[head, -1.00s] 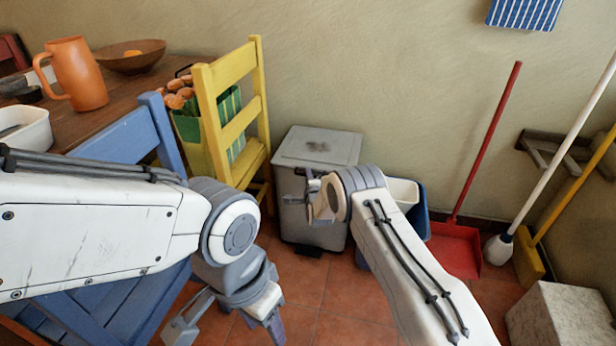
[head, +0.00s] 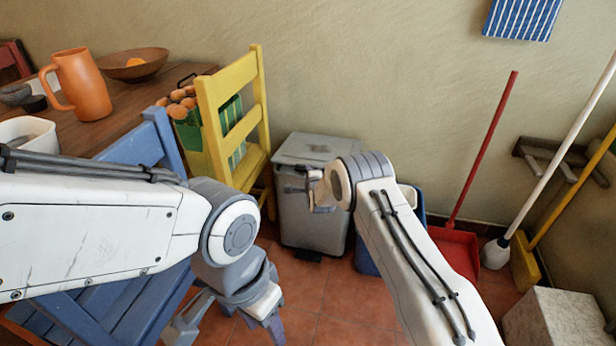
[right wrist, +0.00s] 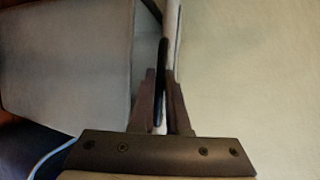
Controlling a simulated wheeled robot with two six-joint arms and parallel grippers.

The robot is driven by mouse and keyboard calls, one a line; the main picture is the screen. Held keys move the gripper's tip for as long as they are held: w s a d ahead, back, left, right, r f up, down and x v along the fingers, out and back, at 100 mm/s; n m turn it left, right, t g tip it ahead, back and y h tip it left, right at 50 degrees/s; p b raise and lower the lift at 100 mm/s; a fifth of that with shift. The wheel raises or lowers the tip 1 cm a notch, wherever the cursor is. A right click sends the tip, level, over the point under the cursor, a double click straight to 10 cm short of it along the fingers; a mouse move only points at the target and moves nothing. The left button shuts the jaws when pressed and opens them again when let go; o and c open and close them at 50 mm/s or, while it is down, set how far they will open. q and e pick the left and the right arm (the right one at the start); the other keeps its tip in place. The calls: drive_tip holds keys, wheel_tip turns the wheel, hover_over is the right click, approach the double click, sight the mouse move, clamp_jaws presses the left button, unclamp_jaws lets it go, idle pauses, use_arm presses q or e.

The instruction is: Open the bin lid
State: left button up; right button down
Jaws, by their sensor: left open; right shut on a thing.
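The grey bin (head: 314,215) stands on the floor against the wall, right of the yellow chair. Its flat grey lid (head: 305,148) has a darker worn patch on top. My right gripper (head: 294,180) is at the lid's front edge. In the right wrist view its two fingers (right wrist: 161,80) are shut on a thin dark edge, apparently the bin lid's. Pale surfaces fill both sides of that view. My left gripper (head: 228,330) is open and empty, low at the bottom of the head view, away from the bin.
A yellow chair (head: 232,125) stands close left of the bin, and a blue chair (head: 125,300) is under my left arm. A blue bin (head: 366,262) stands just right of the grey one. A red dustpan (head: 460,250) and brooms lean further right.

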use_arm(q)
drive_tip(key=shift+r+p, duration=0.55)
drive_tip(key=shift+r, duration=0.45)
use_arm(e)
drive_tip(key=w+d+r, duration=0.1)
drive_tip(key=w+r, duration=0.2)
drive_tip(key=r, duration=0.4)
drive_tip(key=w+r, duration=0.2)
drive_tip(key=r, duration=0.5)
drive_tip(key=shift+w+d, duration=0.4)
drive_tip(key=c, duration=0.9)
unclamp_jaws()
drive_tip(key=shift+f, duration=0.15)
drive_tip(key=shift+s, duration=0.15)
